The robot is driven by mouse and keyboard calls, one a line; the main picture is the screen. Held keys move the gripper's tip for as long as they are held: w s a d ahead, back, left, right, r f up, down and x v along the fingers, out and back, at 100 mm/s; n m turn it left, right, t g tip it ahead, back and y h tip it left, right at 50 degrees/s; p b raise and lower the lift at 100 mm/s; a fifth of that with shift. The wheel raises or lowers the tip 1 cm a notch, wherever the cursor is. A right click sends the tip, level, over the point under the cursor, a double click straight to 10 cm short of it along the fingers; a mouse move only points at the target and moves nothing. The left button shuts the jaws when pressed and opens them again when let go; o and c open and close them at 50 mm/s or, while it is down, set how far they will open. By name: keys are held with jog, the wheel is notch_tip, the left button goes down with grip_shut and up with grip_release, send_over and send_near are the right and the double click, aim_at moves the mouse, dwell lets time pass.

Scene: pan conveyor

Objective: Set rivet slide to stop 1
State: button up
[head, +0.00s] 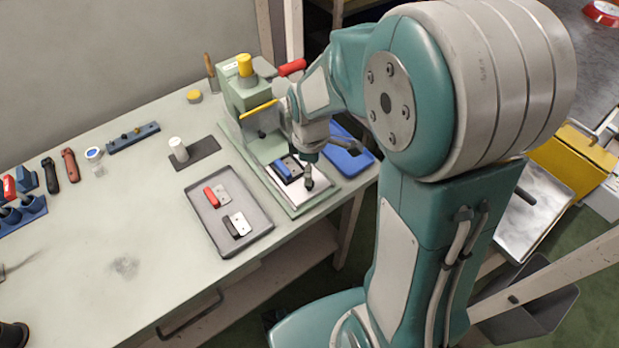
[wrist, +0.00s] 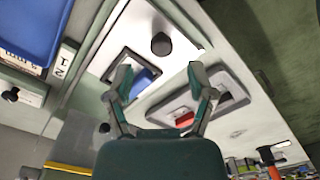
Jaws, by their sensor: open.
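The rivet slide is a pale plate (head: 318,190) on the green base of the press (head: 243,92). It carries a black knob and a dark nest holding a blue-handled piece (head: 287,168). In the wrist view the slide plate (wrist: 122,35), black knob (wrist: 161,44) and blue piece (wrist: 145,80) show beyond the fingers. My gripper (wrist: 163,78) is open and empty, its fingers apart above the slide. In the head view my gripper (head: 308,165) partly hides the knob area. A small label reading 1 and 2 (wrist: 64,60) is at left in the wrist view. I cannot tell which stop the slide is at.
A grey tray (head: 247,246) with red and black handled pieces lies left of the slide. A blue bin (head: 352,160) stands to its right. The press has a yellow bar (head: 258,109) and a red-ended lever (head: 292,67). The table's front left is mostly clear.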

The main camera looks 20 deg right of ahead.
jog(key=shift+a+f, duration=0.15)
jog(key=shift+f, duration=2.2)
grip_shut()
